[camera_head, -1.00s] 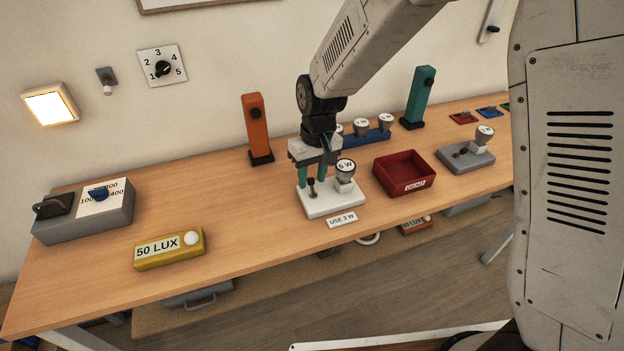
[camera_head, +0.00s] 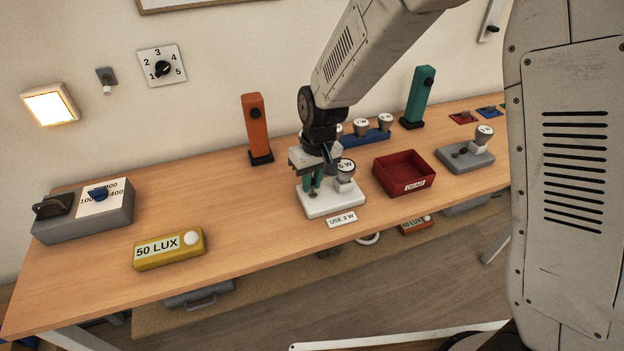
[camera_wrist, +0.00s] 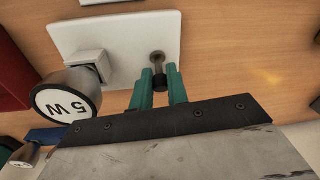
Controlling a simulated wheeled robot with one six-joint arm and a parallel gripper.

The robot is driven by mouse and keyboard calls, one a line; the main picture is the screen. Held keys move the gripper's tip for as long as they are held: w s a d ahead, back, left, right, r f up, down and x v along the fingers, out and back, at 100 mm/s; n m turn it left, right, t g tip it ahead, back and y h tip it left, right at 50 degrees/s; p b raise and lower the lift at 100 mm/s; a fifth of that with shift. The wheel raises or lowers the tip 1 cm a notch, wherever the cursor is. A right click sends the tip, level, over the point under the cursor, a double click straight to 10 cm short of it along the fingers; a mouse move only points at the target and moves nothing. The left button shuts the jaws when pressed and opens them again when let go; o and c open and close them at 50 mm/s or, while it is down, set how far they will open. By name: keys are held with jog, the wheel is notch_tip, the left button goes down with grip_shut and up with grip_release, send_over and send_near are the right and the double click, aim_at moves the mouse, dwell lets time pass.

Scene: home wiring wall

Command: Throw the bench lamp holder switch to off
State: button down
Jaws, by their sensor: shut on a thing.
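The bench lamp holder is a white plate (camera_head: 338,206) on the bench, with a round lamp marked 5 W (camera_head: 346,167) on its right side. Its switch, a small dark toggle lever, is on the left part of the plate and is mostly hidden by my fingers in the head view. In the wrist view the white plate (camera_wrist: 125,32), the lamp (camera_wrist: 66,103) and the dark switch (camera_wrist: 157,57) show. My gripper (camera_head: 313,187) points down over the plate, its teal fingers shut on the switch lever; the fingers also show in the wrist view (camera_wrist: 160,84).
A "USE 3 W" label (camera_head: 341,220) lies in front of the holder. A red tray (camera_head: 404,174) is to its right, with a blue rack of lamps (camera_head: 367,137) behind. An orange post (camera_head: 258,130) stands behind left. The bench between the yellow 50 LUX box (camera_head: 169,248) and the holder is clear.

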jog(key=t, duration=0.1)
jog(key=s+t, duration=0.1)
jog(key=t+y, duration=0.1)
jog(key=shift+s+d+r, duration=0.1)
jog(key=shift+s+d, duration=0.1)
jog(key=shift+s, duration=0.05)
jog(key=shift+s+d+f+t+y, duration=0.1)
jog(key=shift+s+t+y, duration=0.2)
jog(key=shift+t, duration=0.75)
jog(key=shift+s+d+f+t+y, duration=0.1)
jog(key=shift+s+t+y, duration=0.2)
jog(key=shift+t, duration=0.75)
